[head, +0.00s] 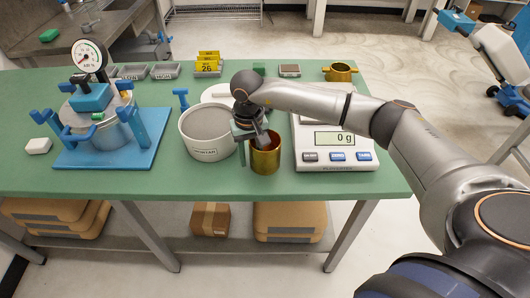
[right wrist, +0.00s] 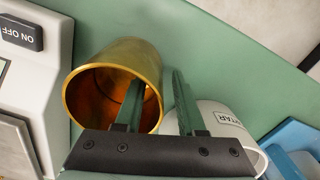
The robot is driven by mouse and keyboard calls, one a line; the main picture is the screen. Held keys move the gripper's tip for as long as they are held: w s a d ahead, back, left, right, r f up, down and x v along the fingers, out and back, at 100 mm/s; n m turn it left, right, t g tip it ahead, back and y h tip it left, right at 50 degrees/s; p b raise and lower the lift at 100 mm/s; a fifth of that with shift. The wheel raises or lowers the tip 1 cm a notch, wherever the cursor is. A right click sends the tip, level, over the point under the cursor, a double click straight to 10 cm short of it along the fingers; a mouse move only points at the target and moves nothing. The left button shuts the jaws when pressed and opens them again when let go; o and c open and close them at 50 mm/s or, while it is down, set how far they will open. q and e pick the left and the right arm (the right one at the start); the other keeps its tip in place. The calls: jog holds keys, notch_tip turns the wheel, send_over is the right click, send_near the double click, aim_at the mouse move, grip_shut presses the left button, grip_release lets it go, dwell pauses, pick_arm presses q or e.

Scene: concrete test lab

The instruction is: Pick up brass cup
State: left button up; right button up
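The brass cup (head: 265,158) stands upright near the front edge of the green table, between the white mortar tub and the scale. It also shows in the right wrist view (right wrist: 88,88), with its open mouth toward the camera. My right gripper (head: 251,148) is at the cup's left rim, pointing down. In the right wrist view, my right gripper (right wrist: 157,92) has its fingers apart. One finger overlaps the cup's mouth and the other is outside, with the near wall between them and gaps visible. Contact is not clear. My left gripper is not in view.
The mortar tub (head: 205,146) is close left of the gripper. A scale (head: 335,163) reading 0 g is close right. A blue press with a gauge (head: 88,56) stands at the left. The front strip is clear.

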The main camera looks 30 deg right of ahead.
jog(key=shift+c, duration=0.4)
grip_shut()
jog(key=shift+r, duration=0.15)
dwell(0.8)
